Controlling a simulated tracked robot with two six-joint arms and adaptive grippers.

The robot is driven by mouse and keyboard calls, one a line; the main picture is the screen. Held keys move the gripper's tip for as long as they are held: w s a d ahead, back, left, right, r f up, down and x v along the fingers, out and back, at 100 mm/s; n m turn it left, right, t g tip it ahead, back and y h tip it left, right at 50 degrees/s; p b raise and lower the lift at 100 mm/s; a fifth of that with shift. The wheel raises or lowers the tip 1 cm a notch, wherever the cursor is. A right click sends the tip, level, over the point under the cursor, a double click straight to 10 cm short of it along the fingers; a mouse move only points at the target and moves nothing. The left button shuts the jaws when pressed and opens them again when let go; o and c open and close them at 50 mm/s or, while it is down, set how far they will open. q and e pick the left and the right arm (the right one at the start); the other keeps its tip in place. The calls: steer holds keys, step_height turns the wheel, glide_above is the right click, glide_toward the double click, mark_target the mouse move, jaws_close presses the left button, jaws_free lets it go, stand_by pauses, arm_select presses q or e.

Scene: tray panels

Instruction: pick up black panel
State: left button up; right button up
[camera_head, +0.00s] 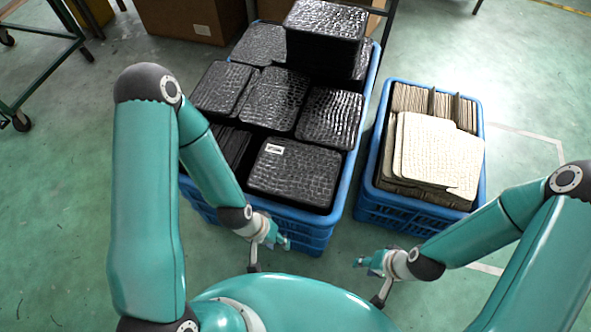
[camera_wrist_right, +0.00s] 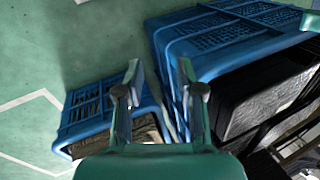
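Several glossy black panels (camera_head: 292,172) with a crocodile-like texture are stacked in a large blue crate (camera_head: 345,195) in the head view. The front panel carries a small white label. Black panels (camera_wrist_right: 255,95) also show at the right of the right wrist view. My left gripper (camera_head: 279,240) is low, at the near front wall of this crate, below the panels and not on any of them. Its fingers are too small to read. My right gripper (camera_head: 366,263) is in front of the gap between the two crates. In the right wrist view its fingers (camera_wrist_right: 159,72) are apart with nothing between them.
A smaller blue crate (camera_head: 400,210) with beige panels (camera_head: 432,150) stands to the right of the large one, with a narrow gap between. Cardboard boxes (camera_head: 190,18) stand behind. A green wheeled frame (camera_head: 45,60) is at the far left. The floor at the right is clear.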

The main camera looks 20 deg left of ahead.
steer(key=w+f+m+t+y+b, duration=0.15)
steer(key=w+f+t+b, duration=0.3)
steer(key=w+b, duration=0.55)
steer(key=t+y+b, duration=0.1)
steer(key=y+b, duration=1)
steer(key=b, duration=1.3)
glide_toward(304, 202)
steer(key=shift+m, duration=0.35)
steer(key=b+x, duration=0.1)
steer(key=x, duration=0.1)
steer(key=b+x, duration=0.2)
steer(key=shift+w+a+f, duration=0.25)
steer(key=shift+w+a, duration=0.05)
steer(key=b+x, duration=0.3)
steer(key=x, duration=0.1)
steer(key=shift+a+f, duration=0.2)
steer(key=shift+a, duration=0.15)
steer(key=shift+a+r, duration=0.1)
steer(key=shift+a, duration=0.25)
steer(key=shift+w, duration=0.1)
